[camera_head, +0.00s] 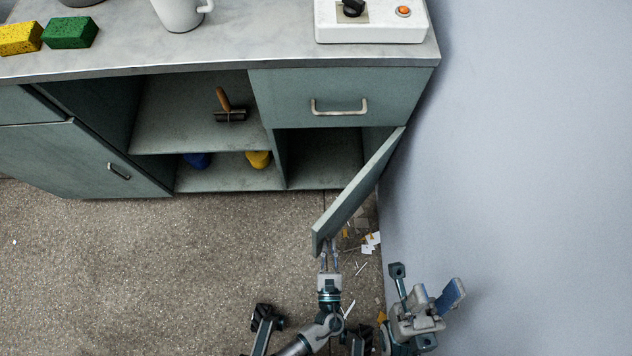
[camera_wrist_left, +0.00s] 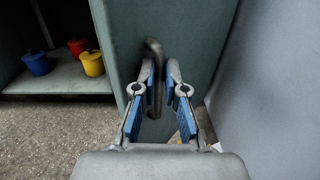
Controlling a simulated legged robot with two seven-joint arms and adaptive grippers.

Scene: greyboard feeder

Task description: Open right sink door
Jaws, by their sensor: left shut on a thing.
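The grey-green right door (camera_head: 355,195) of the cabinet stands swung outward from its right side, with its free edge toward me. The compartment behind it (camera_head: 325,155) shows open. My left gripper (camera_head: 330,248) is at the door's free end in the head view. In the left wrist view the left gripper (camera_wrist_left: 158,92) is shut on the door's dark curved handle (camera_wrist_left: 153,50), which stands between the blue finger pads. My right gripper (camera_head: 428,292) is apart from the door, at the lower right near the wall. Its jaw opening is unclear from this angle.
A pale wall (camera_head: 520,170) stands close on the right. Scraps (camera_head: 370,242) lie on the floor by it. A closed drawer (camera_head: 318,97) sits above the open compartment. Coloured pots (camera_wrist_left: 92,63) and a wooden-handled tool (camera_head: 226,105) sit on shelves. Floor at left is clear.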

